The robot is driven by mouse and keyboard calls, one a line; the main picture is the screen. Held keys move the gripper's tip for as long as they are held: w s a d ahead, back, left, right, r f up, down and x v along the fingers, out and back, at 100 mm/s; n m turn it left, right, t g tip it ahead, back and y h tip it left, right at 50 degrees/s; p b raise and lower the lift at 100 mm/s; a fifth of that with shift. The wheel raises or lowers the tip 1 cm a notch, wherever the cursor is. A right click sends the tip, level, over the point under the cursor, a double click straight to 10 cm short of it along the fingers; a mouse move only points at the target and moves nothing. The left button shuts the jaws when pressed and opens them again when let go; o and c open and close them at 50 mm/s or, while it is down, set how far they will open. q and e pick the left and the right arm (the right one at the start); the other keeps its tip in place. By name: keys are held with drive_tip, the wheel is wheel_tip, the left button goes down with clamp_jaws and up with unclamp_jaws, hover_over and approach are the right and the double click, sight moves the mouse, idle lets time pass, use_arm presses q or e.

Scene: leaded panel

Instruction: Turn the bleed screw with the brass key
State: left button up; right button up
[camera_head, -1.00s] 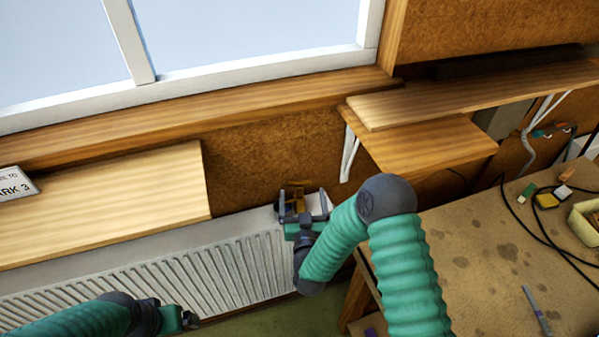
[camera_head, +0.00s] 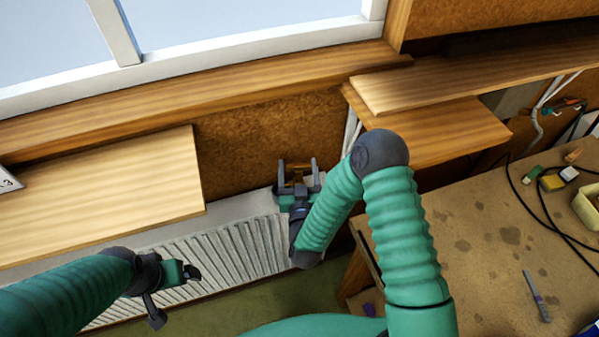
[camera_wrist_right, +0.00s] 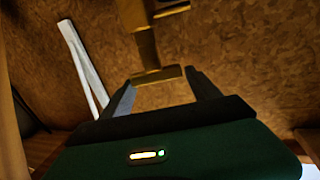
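The brass key (camera_wrist_right: 158,76) shows in the right wrist view as a flat crossbar on a shaft running up to a larger brass piece (camera_wrist_right: 165,10) at the top edge. In the head view the brass (camera_head: 297,181) is a small patch above the radiator's right end. My right gripper (camera_wrist_right: 160,82) has its fingers spread, one on each side of the crossbar; I cannot tell if they touch it. It points up in the head view (camera_head: 298,166). The bleed screw cannot be made out. My left gripper (camera_head: 190,272) hangs in front of the radiator, away from the key.
The white ribbed radiator (camera_head: 225,250) stands below a wooden shelf (camera_head: 100,195) at left. A white bracket (camera_head: 351,128) and wooden shelves (camera_head: 450,135) are close right of my right gripper. A stained workbench (camera_head: 475,250) with cables and small items fills the right.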

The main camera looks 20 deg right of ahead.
drive_tip(key=shift+w+a+f, duration=0.15)
drive_tip(key=shift+a, duration=0.05)
drive_tip(key=shift+c, duration=1.1)
drive_tip(key=shift+w+f, duration=0.15)
drive_tip(key=shift+w, duration=0.1)
drive_tip(key=shift+c, duration=1.2)
drive_tip(key=shift+w+d+f, duration=0.1)
drive_tip(key=shift+w+f, duration=0.05)
drive_tip(key=shift+w, duration=0.1)
drive_tip(key=shift+c, duration=1.3)
drive_tip(key=shift+d+f, duration=0.1)
drive_tip(key=shift+d, duration=0.2)
drive_tip(key=shift+c, duration=1)
drive_tip(key=shift+d, duration=0.3)
drive_tip(key=shift+c, duration=0.9)
drive_tip(key=shift+a, duration=0.2)
